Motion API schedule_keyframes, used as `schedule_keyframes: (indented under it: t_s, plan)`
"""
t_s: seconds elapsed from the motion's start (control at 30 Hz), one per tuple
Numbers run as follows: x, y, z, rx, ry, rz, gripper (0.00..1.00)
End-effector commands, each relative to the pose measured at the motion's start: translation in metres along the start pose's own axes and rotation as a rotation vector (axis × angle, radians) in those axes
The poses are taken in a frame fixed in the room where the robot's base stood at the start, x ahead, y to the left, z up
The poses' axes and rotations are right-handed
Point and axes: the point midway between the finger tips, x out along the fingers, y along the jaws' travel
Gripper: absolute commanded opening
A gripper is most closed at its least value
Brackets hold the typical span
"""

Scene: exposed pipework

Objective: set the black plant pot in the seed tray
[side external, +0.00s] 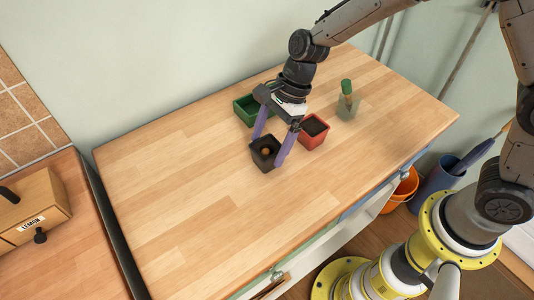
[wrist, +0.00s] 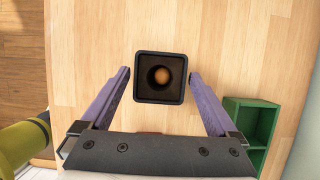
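The black plant pot (side external: 265,153) stands upright on the wooden worktop, with a small round brown thing inside it. It also shows in the wrist view (wrist: 160,97), from above. My gripper (side external: 268,150) is open and points down over the pot, one purple finger on each side. In the wrist view (wrist: 160,76) a narrow gap shows between each finger and the pot. The green seed tray (side external: 241,115) lies behind the pot, partly hidden by my gripper. In the wrist view the tray (wrist: 271,105) is at the right, with a divider, and the parts that show look empty.
A red square pot of dark soil (side external: 313,131) stands close to the right of the black pot. A clear container (side external: 347,108) holding a green-handled tool is farther right. The worktop's left side (side external: 170,180) is clear. A wooden box labelled LEMON (side external: 32,208) stands on another surface.

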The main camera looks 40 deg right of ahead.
Motion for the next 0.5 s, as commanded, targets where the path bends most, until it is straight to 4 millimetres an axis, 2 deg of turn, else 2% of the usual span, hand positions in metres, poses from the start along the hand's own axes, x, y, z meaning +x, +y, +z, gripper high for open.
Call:
schedule_keyframes:
  t_s: [0.03,0.07,0.43,0.5]
  plan:
    - [-0.0003,0.0000,0.0001,0.000,0.000,0.000,0.84]
    - [-0.0003,0.0000,0.0001,0.000,0.000,0.000,0.78]
    - [-0.0006,-0.0001,0.0002,0.000,0.000,0.000,0.12]
    - [-0.0010,-0.0004,0.0005,0.000,-0.001,-0.002,0.12]
